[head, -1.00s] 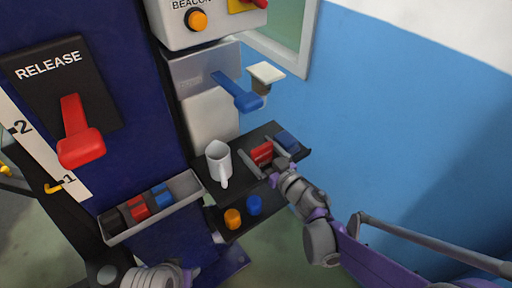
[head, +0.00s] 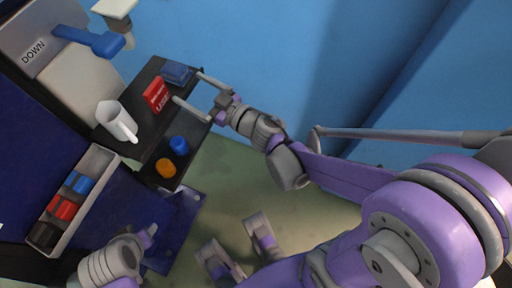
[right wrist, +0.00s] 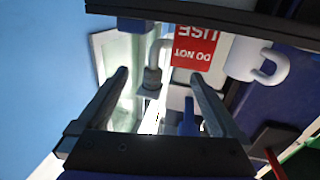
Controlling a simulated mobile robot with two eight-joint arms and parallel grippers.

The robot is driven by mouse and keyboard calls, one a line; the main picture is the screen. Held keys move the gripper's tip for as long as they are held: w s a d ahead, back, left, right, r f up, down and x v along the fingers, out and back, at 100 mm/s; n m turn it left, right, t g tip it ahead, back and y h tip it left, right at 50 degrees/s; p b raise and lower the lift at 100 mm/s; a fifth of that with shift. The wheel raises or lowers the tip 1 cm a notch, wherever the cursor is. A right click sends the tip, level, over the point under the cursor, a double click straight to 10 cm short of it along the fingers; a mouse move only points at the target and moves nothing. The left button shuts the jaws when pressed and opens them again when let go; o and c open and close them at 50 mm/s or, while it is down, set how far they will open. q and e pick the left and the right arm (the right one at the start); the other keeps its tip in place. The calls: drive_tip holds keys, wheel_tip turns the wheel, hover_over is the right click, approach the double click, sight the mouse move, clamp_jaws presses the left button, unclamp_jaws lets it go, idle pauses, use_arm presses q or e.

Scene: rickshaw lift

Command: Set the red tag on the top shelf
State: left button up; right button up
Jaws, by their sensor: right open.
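The red tag (head: 156,94), with white lettering, rests on the dark top shelf (head: 147,126), between a white mug and a blue block. It also shows in the right wrist view (right wrist: 195,50), beyond the fingertips, its lettering upside down. My right gripper (head: 188,87) is open and empty, just right of the tag and apart from it. In the right wrist view its two fingers (right wrist: 158,75) are wide apart with nothing between them. My left arm shows at the lower left; its gripper (head: 148,236) is small and partly hidden, its jaws unclear.
The white mug (head: 117,121) and blue block (head: 176,73) share the shelf. Orange (head: 166,168) and blue (head: 179,145) pieces sit on a lower shelf. A grey tray (head: 98,166) holds black, red and blue items. A blue lever (head: 88,39) juts out above.

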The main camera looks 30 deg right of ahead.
drive_tip(key=s+d+f+m+g+h, duration=0.1)
drive_tip(key=s+d+f+m+h, duration=0.15)
drive_tip(key=d+h, duration=0.25)
drive_tip(key=s+d+f+m+g+h, duration=0.1)
drive_tip(key=s+d+m+g+h, duration=0.1)
drive_tip(key=d+m+h, duration=0.3)
drive_tip(key=s+a+f+n+g+y, duration=0.1)
drive_tip(key=s+f+g, duration=0.3)
drive_tip(key=s, duration=0.4)
drive_tip(key=s+a+f+n+g+y, duration=0.1)
drive_tip(key=s+f+g, duration=0.3)
drive_tip(key=s, duration=0.5)
drive_tip(key=shift+s+a+f+g, duration=0.3)
drive_tip(key=shift+f+g, duration=0.1)
drive_tip(key=shift+f, duration=0.35)
